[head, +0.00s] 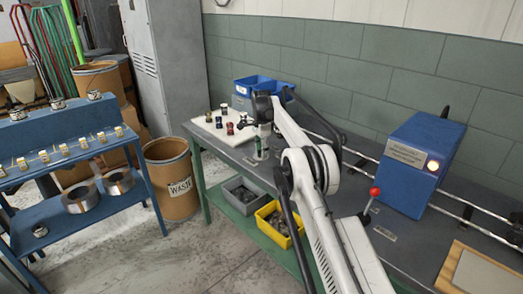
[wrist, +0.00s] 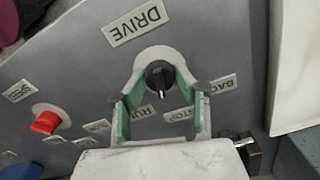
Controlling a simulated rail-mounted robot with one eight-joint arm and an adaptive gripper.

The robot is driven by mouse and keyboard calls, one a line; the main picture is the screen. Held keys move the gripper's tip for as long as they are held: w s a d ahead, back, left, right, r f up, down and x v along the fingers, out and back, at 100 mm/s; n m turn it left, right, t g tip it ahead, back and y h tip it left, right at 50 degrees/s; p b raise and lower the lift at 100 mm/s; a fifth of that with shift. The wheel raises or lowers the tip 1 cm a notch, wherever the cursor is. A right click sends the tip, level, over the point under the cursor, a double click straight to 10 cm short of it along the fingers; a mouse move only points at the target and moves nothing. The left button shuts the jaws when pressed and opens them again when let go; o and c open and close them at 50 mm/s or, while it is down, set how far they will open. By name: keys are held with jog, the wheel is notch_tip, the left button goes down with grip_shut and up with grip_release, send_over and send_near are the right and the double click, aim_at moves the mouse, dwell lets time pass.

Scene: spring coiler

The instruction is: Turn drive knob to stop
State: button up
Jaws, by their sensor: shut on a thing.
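In the wrist view the drive knob (wrist: 159,75) is black, on a pale round base under an upside-down DRIVE label (wrist: 136,20). Labels RUN (wrist: 143,112), STOP (wrist: 179,115) and BACK (wrist: 214,84) sit around it. My gripper (wrist: 161,73) has green-lined fingers on both sides of the knob and is shut on it. The knob's lower end shows between RUN and STOP; its exact setting is hard to tell. In the head view my gripper (head: 261,150) points down at the bench; the knob there is hidden or too small.
A red knob (wrist: 46,122) stands left on the same panel. In the head view, a white board (head: 222,127) with several small coloured items lies left of my gripper. A blue box (head: 408,165) with a lit lamp and a red-topped lever (head: 373,195) are to the right.

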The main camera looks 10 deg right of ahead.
jog(key=shift+n, duration=1.6)
jog(key=o, duration=1.2)
jog(key=shift+c, duration=0.2)
jog(key=shift+r, duration=3.8)
